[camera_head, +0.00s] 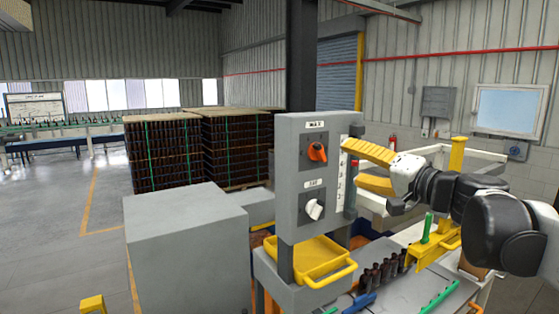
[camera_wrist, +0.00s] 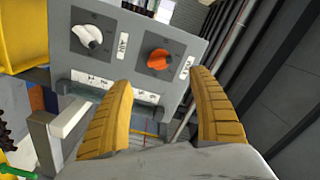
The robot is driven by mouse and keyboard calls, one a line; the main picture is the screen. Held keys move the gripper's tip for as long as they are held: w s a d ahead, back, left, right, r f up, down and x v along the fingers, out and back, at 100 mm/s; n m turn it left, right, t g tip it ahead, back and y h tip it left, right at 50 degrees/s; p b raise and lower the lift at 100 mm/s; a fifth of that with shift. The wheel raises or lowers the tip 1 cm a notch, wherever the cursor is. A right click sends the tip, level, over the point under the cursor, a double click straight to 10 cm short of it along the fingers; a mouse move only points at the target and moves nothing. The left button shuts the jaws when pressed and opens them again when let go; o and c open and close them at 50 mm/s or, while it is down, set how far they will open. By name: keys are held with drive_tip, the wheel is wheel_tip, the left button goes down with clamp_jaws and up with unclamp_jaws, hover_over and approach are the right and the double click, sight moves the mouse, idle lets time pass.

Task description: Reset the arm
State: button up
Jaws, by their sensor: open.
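My gripper (camera_head: 352,167) has two yellow ribbed fingers. In the head view it is at the right side of a grey control panel (camera_head: 288,175), with its fingers apart and pointing left. In the wrist view my gripper (camera_wrist: 163,112) is open with nothing between the fingers, and the panel stands beyond them. The panel carries an orange knob (camera_head: 317,152) above a white knob (camera_head: 314,210). The wrist view shows the orange knob (camera_wrist: 158,60) and the white knob (camera_wrist: 88,36) too. I cannot tell whether a fingertip touches the panel's edge.
A yellow tray (camera_head: 312,262) sits below the panel. A grey box (camera_head: 186,251) stands to its left. Pallets of bottles (camera_head: 165,155) stand behind. The floor at far left (camera_head: 50,215) is clear.

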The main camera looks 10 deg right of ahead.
drive_tip(key=shift+f, duration=0.1)
drive_tip(key=s+a+f+n+g+h+b, duration=0.15)
drive_tip(key=s+a+f+b, duration=0.35)
drive_tip(key=f, duration=0.7)
drive_tip(key=s+a+f+n+g+b, duration=0.1)
drive_tip(key=s+a+f+g+b, duration=0.15)
drive_tip(key=f+b, duration=0.75)
drive_tip(key=s+a+f+n+g+b, duration=0.2)
drive_tip(key=s+a+f+g+b, duration=0.15)
drive_tip(key=f, duration=1.05)
drive_tip(key=s+d+f+n+h+b, duration=0.1)
drive_tip(key=s+f+b, duration=0.3)
drive_tip(key=f, duration=0.6)
drive_tip(key=s+d+f+g+h+b, duration=0.1)
drive_tip(key=s+f+h+b, duration=0.2)
drive_tip(key=f+b, duration=0.4)
drive_tip(key=s+d+f+n+h+b, duration=0.1)
drive_tip(key=s+f+b, duration=0.5)
drive_tip(key=f, duration=0.7)
drive_tip(key=shift+d+f+n+g+h, duration=0.25)
drive_tip(key=shift+d+n+g+h, duration=0.1)
drive_tip(key=shift+d+h, duration=0.1)
